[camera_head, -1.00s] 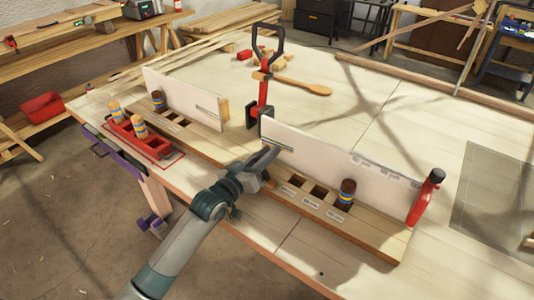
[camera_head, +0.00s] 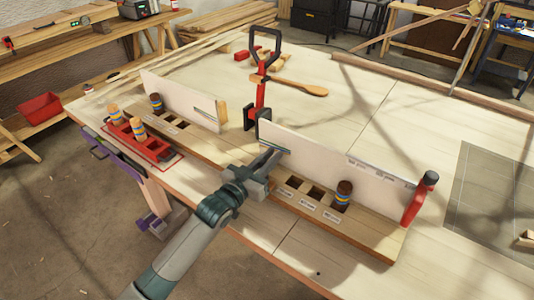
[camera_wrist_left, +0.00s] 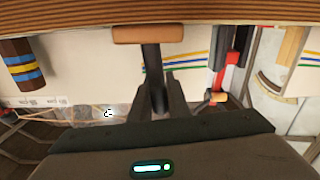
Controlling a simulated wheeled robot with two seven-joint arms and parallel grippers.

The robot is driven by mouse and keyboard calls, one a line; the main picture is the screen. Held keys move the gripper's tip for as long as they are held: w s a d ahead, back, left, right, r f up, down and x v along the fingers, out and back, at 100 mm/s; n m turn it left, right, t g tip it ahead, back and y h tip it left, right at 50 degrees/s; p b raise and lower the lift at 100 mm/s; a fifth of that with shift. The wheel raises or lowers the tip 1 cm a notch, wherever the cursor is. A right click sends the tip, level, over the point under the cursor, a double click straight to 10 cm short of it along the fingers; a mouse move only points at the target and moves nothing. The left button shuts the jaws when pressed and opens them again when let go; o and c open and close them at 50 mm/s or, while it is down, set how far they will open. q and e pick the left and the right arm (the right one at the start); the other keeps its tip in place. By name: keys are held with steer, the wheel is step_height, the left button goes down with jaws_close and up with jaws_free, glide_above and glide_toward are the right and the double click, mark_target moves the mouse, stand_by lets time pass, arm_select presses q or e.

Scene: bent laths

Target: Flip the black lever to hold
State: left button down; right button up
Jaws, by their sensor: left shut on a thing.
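My left gripper (camera_head: 272,158) reaches in from the front and is shut at the left end of the right-hand white panel (camera_head: 325,160). In the left wrist view my gripper fingers (camera_wrist_left: 158,100) close around a black lever (camera_wrist_left: 151,65) with a brown end piece (camera_wrist_left: 150,34). The lever's base and any "hold" marking cannot be made out. Coloured stripes (camera_wrist_left: 200,58) run across the panel beside it. My right gripper is not in view.
A red clamp with a black loop handle (camera_head: 265,55) stands just behind. A wooden rail with square holes (camera_head: 370,238) and a striped peg (camera_head: 343,195) lies along the panel. A red handle (camera_head: 420,198) stands at the right end. The right tabletop is mostly clear.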

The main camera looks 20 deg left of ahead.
arm_select(q)
steer(key=d+m, duration=0.1)
steer(key=d+m+p, duration=0.1)
steer(key=m, duration=0.1)
steer(key=shift+s+m, duration=0.3)
steer(key=shift+s, duration=0.05)
steer(key=shift+s+d+f+m, duration=0.15)
steer(key=shift+d+m, duration=0.25)
steer(key=shift+m, duration=0.3)
steer(key=shift+s+d+f+m, duration=0.15)
steer(key=shift+d+m, duration=0.25)
steer(key=shift+m, duration=0.3)
steer(key=c, duration=1.7)
jaws_free()
